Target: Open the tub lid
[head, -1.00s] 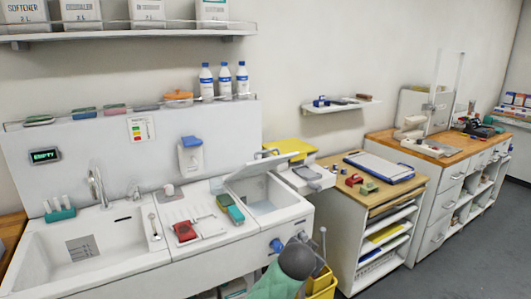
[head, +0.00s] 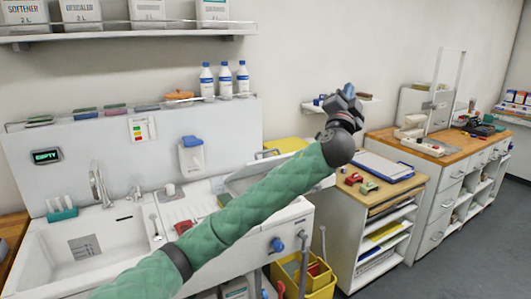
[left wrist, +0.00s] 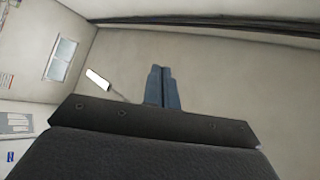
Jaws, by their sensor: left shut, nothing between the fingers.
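The tub lid (head: 240,184) is a pale panel at the right end of the white sink unit, partly covered by my green-sleeved left arm. Its visible edge looks raised at a slant, but the arm hides the tub opening, so I cannot tell how far. My left gripper (head: 347,93) is up and to the right of the lid, apart from it, in front of the wall shelf. In the left wrist view its blue-grey fingers (left wrist: 162,88) are together with nothing between them, against bare wall. My right gripper is out of view.
A white sink basin (head: 62,258) is at the left. A wooden-topped cabinet with a clipboard (head: 385,166) stands right of the tub. A yellow bucket (head: 318,284) is on the floor below. Several blue-capped bottles (head: 207,82) stand on the ledge behind.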

